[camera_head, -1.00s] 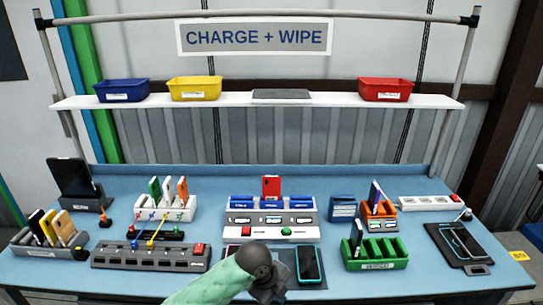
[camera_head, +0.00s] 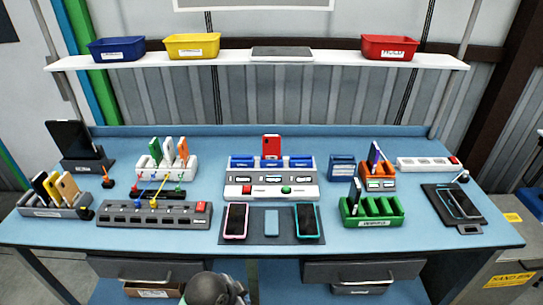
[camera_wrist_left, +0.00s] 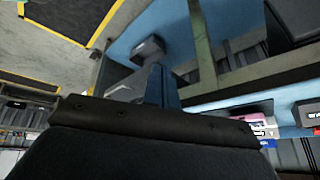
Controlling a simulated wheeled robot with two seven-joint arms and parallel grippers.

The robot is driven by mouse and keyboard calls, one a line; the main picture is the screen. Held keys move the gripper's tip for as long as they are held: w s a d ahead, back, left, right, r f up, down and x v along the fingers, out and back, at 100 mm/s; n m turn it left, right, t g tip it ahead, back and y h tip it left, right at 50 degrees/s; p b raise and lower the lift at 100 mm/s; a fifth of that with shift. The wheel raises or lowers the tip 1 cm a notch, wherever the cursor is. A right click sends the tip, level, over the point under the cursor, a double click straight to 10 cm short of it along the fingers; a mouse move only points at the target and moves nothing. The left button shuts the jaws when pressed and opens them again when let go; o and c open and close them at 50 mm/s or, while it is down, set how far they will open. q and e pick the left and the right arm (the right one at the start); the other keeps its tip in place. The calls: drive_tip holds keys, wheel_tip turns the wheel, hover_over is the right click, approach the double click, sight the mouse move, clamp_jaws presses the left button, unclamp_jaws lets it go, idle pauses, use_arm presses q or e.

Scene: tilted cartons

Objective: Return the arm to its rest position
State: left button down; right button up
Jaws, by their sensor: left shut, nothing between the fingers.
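My left gripper (camera_head: 214,290) shows only in part as a dark rounded shape at the bottom edge of the head view. It is in front of the table, below its front edge, clear of everything on top. In the left wrist view its narrow fingers (camera_wrist_left: 160,86) are together with nothing between them. The rest of the left arm is cut off by the frame. My right gripper is in neither view.
The blue table (camera_head: 330,238) has drawers (camera_head: 362,271) under its front edge, close to my left gripper. A dark mat (camera_head: 255,238) holds phones near the front. A green rack (camera_head: 372,222) and a grey power strip (camera_head: 155,222) flank it.

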use_arm(q)
drive_tip(key=s+a+f+n+y, duration=0.3)
drive_tip(key=s+a+n, duration=0.6)
drive_tip(key=s+a, duration=0.4)
wheel_tip(320, 180, down, 27)
drive_tip(key=w+g+b, duration=0.1)
drive_tip(key=w+b, duration=0.2)
drive_tip(key=s+f, duration=0.3)
drive_tip(key=f, duration=0.6)
drive_tip(key=s+f+b, duration=0.1)
drive_tip(key=s+f, duration=0.1)
drive_tip(key=f, duration=0.7)
drive_tip(key=s+d+f+g+b, duration=0.1)
drive_tip(key=s+f, duration=0.2)
drive_tip(key=f, duration=0.6)
drive_tip(key=shift+s, duration=0.35)
drive_tip(key=shift+b, duration=0.3)
